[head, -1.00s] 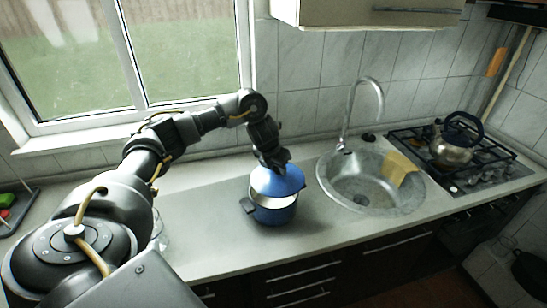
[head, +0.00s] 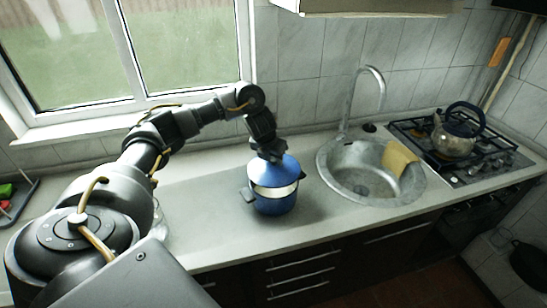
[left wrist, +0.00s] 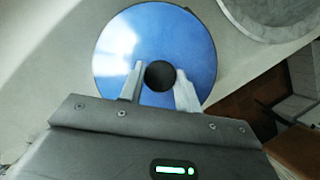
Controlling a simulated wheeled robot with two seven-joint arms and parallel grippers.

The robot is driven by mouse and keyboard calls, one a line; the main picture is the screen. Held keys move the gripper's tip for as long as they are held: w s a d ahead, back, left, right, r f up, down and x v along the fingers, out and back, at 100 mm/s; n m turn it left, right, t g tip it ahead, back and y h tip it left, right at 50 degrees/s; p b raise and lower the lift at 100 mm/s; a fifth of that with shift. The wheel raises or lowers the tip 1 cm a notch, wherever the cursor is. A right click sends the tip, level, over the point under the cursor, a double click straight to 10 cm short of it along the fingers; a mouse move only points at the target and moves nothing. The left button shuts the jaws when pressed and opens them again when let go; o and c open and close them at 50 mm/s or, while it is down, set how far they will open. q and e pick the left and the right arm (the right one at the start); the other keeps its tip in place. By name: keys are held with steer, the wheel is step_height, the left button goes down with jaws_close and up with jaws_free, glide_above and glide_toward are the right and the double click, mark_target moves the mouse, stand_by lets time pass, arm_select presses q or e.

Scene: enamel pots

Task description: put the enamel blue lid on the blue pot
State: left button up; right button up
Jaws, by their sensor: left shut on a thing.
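The blue lid (head: 272,172) is a round disc with a dark knob (left wrist: 160,76). My left gripper (head: 270,155) is shut on that knob; its two fingers (left wrist: 159,80) show on either side of it in the left wrist view. The blue pot (head: 274,207) stands upright on the counter with dark side handles. The lid is over the pot, and a pale band of the pot's inside shows below the lid's front edge, so it appears raised above the rim. The lid hides the back of the pot's opening. My right gripper is not in view.
The round sink (head: 360,183) with a tall faucet (head: 381,88) and a yellow cloth (head: 398,158) is right of the pot. A kettle (head: 455,138) stands on the hob further right. The counter (head: 215,215) is clear left of the pot. The window is behind my arm.

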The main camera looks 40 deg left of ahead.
mark_target(272, 165)
arm_select(q)
steer(key=shift+f+b, duration=1.3)
steer(key=shift+f, duration=0.7)
steer(key=shift+f, duration=0.3)
steer(key=shift+f, duration=0.2)
steer(key=o, duration=1)
steer(key=shift+o, duration=0.2)
